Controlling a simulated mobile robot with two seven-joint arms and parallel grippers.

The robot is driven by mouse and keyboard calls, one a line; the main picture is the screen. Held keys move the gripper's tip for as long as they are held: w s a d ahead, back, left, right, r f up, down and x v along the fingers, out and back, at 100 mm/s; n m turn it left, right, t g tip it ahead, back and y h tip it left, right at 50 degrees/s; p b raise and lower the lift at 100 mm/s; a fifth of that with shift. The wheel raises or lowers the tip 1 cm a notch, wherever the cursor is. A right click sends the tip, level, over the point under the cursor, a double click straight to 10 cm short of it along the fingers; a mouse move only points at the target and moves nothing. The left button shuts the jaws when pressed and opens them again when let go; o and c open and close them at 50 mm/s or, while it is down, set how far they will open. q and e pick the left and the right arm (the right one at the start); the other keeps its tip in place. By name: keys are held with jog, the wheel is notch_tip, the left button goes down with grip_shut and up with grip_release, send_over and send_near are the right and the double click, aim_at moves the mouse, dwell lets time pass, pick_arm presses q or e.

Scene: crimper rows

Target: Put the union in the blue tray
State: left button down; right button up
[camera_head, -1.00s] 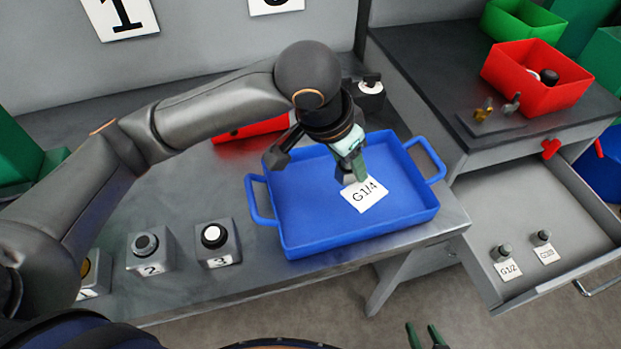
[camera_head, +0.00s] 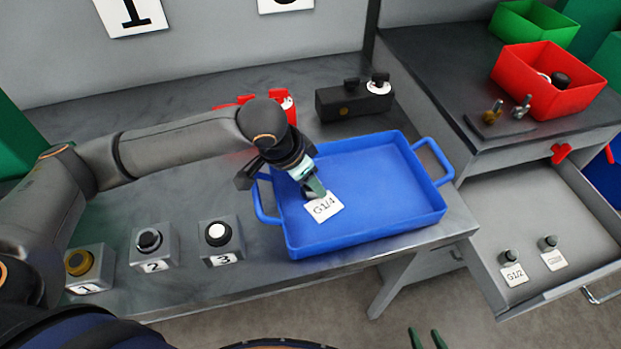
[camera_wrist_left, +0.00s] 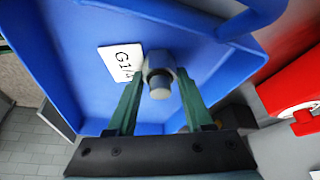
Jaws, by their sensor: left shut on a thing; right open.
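The blue tray (camera_head: 385,185) stands on the grey bench with a handle at each end; its wall also fills much of the left wrist view (camera_wrist_left: 45,50). My left gripper (camera_head: 314,190) is over the left part of the tray, pointing down. In the left wrist view my left gripper (camera_wrist_left: 160,100) is shut on the grey union (camera_wrist_left: 160,72), which has a white G1/4 tag (camera_head: 323,207) beside it. I cannot tell whether the union touches the tray floor. My right gripper (camera_head: 425,339) shows only its green fingertips at the bottom edge, open and empty.
Numbered button boxes, such as box 3 (camera_head: 221,240), stand left of the tray. A black block (camera_head: 350,103) is behind it. At right are a red bin (camera_head: 545,85), a green bin (camera_head: 530,22) and an open drawer (camera_head: 530,215) with tagged fittings G1/2 (camera_head: 509,257) and another (camera_head: 549,243).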

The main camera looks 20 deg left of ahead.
pick_arm(q)
jog(key=shift+c, duration=1.5)
grip_release()
jog(key=p+v, duration=0.1)
jog(key=v, duration=1.1)
